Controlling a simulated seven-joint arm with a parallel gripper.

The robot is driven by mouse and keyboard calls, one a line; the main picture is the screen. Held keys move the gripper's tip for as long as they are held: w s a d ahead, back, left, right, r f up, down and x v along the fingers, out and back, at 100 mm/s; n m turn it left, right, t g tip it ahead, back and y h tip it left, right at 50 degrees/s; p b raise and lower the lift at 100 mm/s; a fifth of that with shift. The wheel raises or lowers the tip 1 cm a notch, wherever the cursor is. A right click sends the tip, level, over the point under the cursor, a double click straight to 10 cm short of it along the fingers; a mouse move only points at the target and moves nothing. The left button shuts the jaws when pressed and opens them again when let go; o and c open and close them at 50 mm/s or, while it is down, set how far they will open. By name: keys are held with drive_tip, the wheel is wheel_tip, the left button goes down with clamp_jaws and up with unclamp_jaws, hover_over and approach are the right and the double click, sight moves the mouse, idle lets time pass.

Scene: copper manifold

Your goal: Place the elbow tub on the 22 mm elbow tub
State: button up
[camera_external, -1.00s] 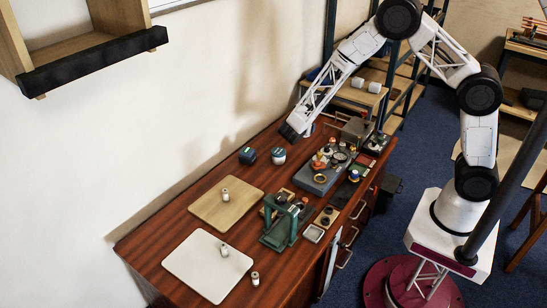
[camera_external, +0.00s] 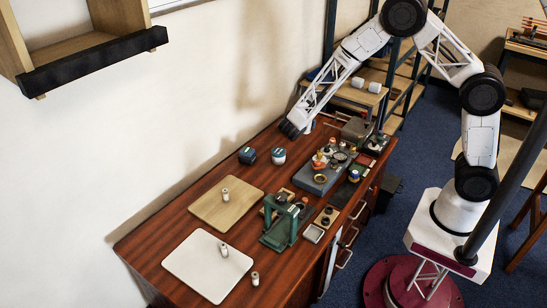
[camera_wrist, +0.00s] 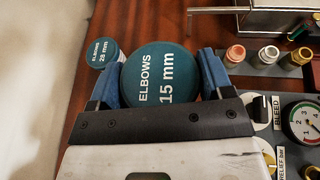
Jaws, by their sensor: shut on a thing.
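My gripper (camera_wrist: 162,82) is shut on a round tub with a dark teal lid (camera_wrist: 158,72) marked "ELBOWS 15 mm", its blue fingers on either side. In the external view my gripper (camera_external: 290,130) is low over the far left part of the bench and hides the held tub. A smaller-looking teal-lidded tub marked "ELBOWS 28 mm" (camera_wrist: 102,53) is at the upper left in the wrist view. Two more tubs, a dark blue one (camera_external: 247,156) and a pale one with a blue-green lid (camera_external: 279,156), stand on the bench. Their labels are unreadable, so I cannot tell which is 22 mm.
The wall (camera_external: 150,130) runs close along the left of the bench. A grey manifold base (camera_external: 318,180) with fittings and a gauge (camera_wrist: 305,123) is to the right. A metal box (camera_wrist: 270,18) stands beyond. A wooden board (camera_external: 215,208) and white board (camera_external: 195,265) lie nearer.

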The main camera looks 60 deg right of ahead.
drive_tip(key=shift+s+a+r, duration=0.1)
drive_tip(key=shift+s+a, duration=0.2)
drive_tip(key=shift+a, duration=0.25)
drive_tip(key=s+a+r+n+t+y, duration=0.1)
drive_tip(key=s+a+n+t, duration=0.3)
drive_tip(key=s+a, duration=0.7)
drive_tip(key=shift+a+y, duration=0.3)
drive_tip(key=shift+a, duration=0.35)
drive_tip(key=shift+w, duration=0.1)
hover_over(278, 151)
drive_tip(key=shift+d+f, duration=0.1)
drive_tip(key=shift+f, duration=0.6)
drive_tip(key=shift+f, duration=1.75)
